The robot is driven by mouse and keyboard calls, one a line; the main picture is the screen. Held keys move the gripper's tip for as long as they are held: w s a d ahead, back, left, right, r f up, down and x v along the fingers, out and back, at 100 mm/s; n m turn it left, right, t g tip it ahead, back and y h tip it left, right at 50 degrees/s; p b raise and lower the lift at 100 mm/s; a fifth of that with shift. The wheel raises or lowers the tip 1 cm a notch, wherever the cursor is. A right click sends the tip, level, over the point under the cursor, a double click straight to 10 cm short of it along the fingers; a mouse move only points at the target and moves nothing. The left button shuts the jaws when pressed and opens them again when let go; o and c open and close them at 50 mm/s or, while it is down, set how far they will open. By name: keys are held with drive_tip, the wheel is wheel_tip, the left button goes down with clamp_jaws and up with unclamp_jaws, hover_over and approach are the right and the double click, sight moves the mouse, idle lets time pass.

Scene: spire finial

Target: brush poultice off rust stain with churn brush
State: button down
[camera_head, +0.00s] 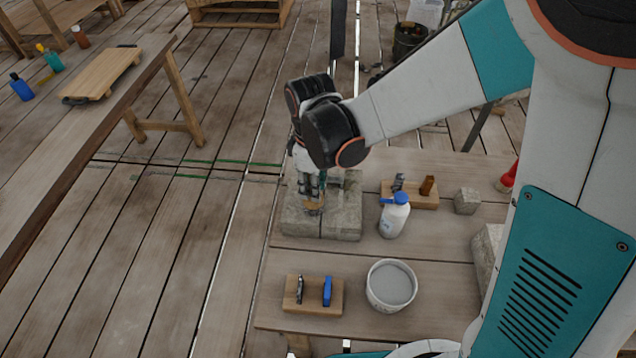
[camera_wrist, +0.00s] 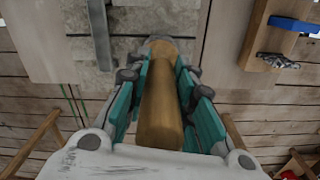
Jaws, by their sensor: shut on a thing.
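My gripper (camera_head: 312,188) is shut on the wooden handle of the churn brush (camera_wrist: 160,105), which runs lengthwise between the teal fingers in the wrist view. In the head view the tan lower end of the brush (camera_head: 313,208) is at the top of the pale stone block (camera_head: 340,226). I cannot tell whether it touches. The stone also shows in the wrist view (camera_wrist: 150,28), with a dark metal strip (camera_wrist: 99,30) across it. No poultice or rust stain can be made out; the brush and gripper cover part of the stone.
In front are a white bucket (camera_head: 391,286) of grey stuff and a board (camera_head: 314,309) with black and blue tools.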

drive_tip(key=shift+a, duration=0.3)
drive_tip(key=shift+w+a, duration=0.25)
drive_tip(key=shift+a, duration=1.05)
drive_tip(key=shift+w, duration=0.1)
drive_tip(key=shift+w, duration=0.65)
drive_tip(key=shift+d, duration=0.1)
drive_tip(key=shift+d, duration=0.1)
drive_tip(key=shift+s+d+b, duration=0.15)
drive_tip(key=shift+d+b, duration=0.05)
drive_tip(key=shift+d, duration=0.45)
drive_tip(key=shift+s+d+b, duration=0.15)
drive_tip(key=shift+d, duration=0.5)
drive_tip(key=shift+d, duration=0.15)
